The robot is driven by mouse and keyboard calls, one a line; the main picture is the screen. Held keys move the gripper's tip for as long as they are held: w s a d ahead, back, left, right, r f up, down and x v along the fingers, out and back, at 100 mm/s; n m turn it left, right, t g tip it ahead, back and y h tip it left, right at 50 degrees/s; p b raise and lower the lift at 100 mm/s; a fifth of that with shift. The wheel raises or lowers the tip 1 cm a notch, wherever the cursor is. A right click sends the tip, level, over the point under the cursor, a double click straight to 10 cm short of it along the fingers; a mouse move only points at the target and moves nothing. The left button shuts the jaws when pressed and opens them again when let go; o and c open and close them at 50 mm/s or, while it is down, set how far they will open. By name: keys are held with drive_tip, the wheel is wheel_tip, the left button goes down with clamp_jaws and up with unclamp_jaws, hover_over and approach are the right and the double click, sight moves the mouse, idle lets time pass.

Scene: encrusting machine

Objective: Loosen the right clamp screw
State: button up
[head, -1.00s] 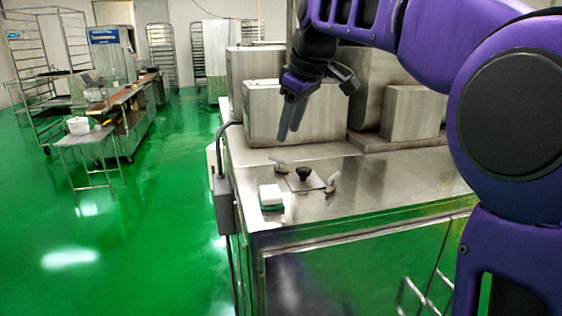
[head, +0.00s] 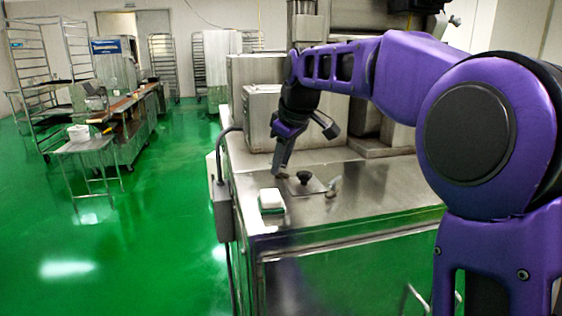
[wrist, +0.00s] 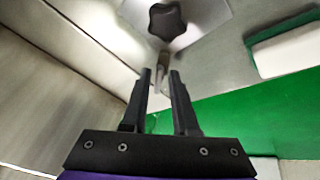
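A metal clamp screw (wrist: 163,66) shows in the wrist view just past and between my fingertips; in the head view my gripper mostly hides it. My gripper (head: 281,167) reaches down at this screw, left of the black star knob (head: 304,176). In the wrist view my gripper (wrist: 160,75) is open, its two fingers apart with a gap around the screw's near end; contact is not clear. The other clamp screw (head: 334,186) stands on the right side of the knob in the head view, clear of my gripper. The knob (wrist: 167,20) tops a plate (wrist: 205,15).
A white-and-green box (head: 271,201) sits near the front left corner of the steel machine top (head: 365,190). Steel housings (head: 262,118) stand close behind my gripper. A grey cable box (head: 221,197) hangs on the left side. Green floor lies open at left.

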clamp_jaws()
drive_tip(key=shift+r+p, duration=0.1)
drive_tip(key=shift+p, duration=0.2)
drive_tip(key=n+p, duration=0.1)
drive_tip(key=n, duration=0.1)
drive_tip(key=n+g+y+p, duration=0.1)
drive_tip(key=p, duration=0.1)
drive_tip(key=shift+w+d+r+n, duration=0.15)
drive_tip(key=shift+d+n, duration=0.05)
drive_tip(key=shift+n, duration=0.2)
drive_tip(key=n+p, duration=0.1)
drive_tip(key=n, duration=0.1)
drive_tip(key=n+g+y+p, duration=0.1)
drive_tip(key=p, duration=0.1)
drive_tip(key=n+g+p, duration=0.1)
drive_tip(key=n+p, duration=0.1)
drive_tip(key=shift+w+d+n, duration=0.1)
drive_tip(key=shift+w+n, duration=0.2)
drive_tip(key=n, duration=0.1)
drive_tip(key=n+g+p, duration=0.1)
drive_tip(key=n, duration=0.1)
drive_tip(key=n+g, duration=0.1)
drive_tip(key=shift+w+f+y, duration=0.25)
drive_tip(key=shift+y, duration=0.05)
drive_tip(key=shift+w+n+g, duration=0.15)
drive_tip(key=shift+n+g, duration=0.75)
drive_tip(key=shift+n, duration=1.4)
drive_tip(key=shift+h, duration=0.4)
